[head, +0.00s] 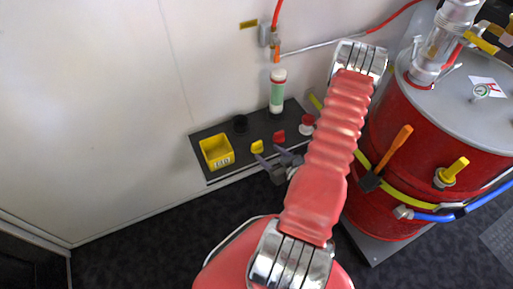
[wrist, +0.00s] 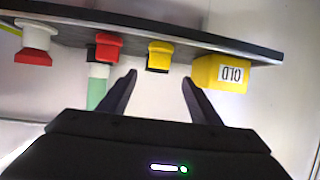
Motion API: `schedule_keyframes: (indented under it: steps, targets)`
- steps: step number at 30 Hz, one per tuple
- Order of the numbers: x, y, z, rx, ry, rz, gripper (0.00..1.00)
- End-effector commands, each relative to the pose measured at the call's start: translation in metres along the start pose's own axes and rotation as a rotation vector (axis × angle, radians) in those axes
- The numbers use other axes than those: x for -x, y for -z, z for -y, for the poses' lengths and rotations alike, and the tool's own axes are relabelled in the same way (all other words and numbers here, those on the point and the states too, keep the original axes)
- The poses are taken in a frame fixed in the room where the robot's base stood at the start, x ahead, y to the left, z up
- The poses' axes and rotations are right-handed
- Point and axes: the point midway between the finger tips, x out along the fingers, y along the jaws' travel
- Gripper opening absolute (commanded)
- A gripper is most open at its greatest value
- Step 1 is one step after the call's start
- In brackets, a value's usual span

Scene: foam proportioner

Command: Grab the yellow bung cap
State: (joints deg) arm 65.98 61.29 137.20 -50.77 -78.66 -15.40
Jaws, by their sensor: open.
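The yellow bung cap (head: 257,147) sits near the front edge of the dark shelf, between the yellow OLD bin and a red cap. In the wrist view the yellow bung cap (wrist: 160,56) lies just beyond my fingertips, roughly midway between them. My gripper (head: 269,155) is open and empty in front of the shelf. The wrist view shows both fingers of my gripper (wrist: 160,77) spread, with a gap between them and the cap.
The shelf (head: 212,179) also holds the OLD bin (head: 217,151), a red cap (head: 279,136), a red-and-white piece (head: 307,121), a black cup (head: 241,124) and a green-and-white cylinder (head: 278,92). A large red drum (head: 415,130) stands to the right. The wall is close behind the shelf.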

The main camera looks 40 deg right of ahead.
Motion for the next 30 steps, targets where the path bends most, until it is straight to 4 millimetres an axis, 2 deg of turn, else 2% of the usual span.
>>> schedule_keyframes:
  steps: [12, 25, 30]
  targets:
    - [-0.047, 0.0, 0.001, 0.002, 0.002, -0.001, 0.58]
    - [-0.052, 0.001, 0.0, 0.001, 0.001, -0.001, 0.58]
    - [-0.065, 0.001, 0.0, 0.002, 0.003, -0.001, 0.58]
